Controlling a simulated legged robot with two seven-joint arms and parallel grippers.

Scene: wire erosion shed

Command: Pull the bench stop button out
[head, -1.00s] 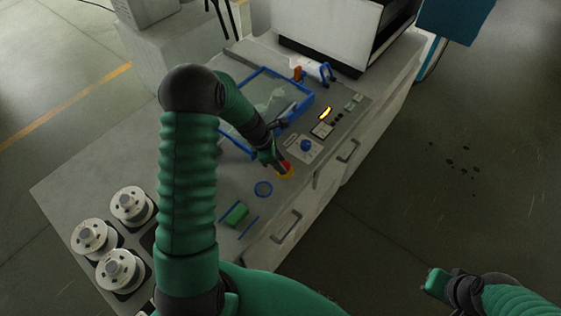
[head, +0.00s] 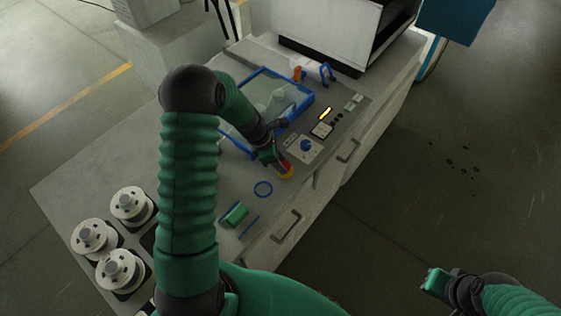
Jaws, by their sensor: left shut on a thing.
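The bench stop button (head: 286,171) is a small red cap on a yellow base, at the front of the grey bench (head: 310,187). My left gripper (head: 280,166) reaches down to it from the upper left and is shut on the button. The fingers hide part of the red cap, so how far out it stands cannot be told. My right gripper (head: 432,282) is low at the right, over the floor and away from the bench; its fingers are too small to tell open from shut.
A blue knob (head: 306,145) on a pale plate and a lit yellow display (head: 325,114) are right of the button.

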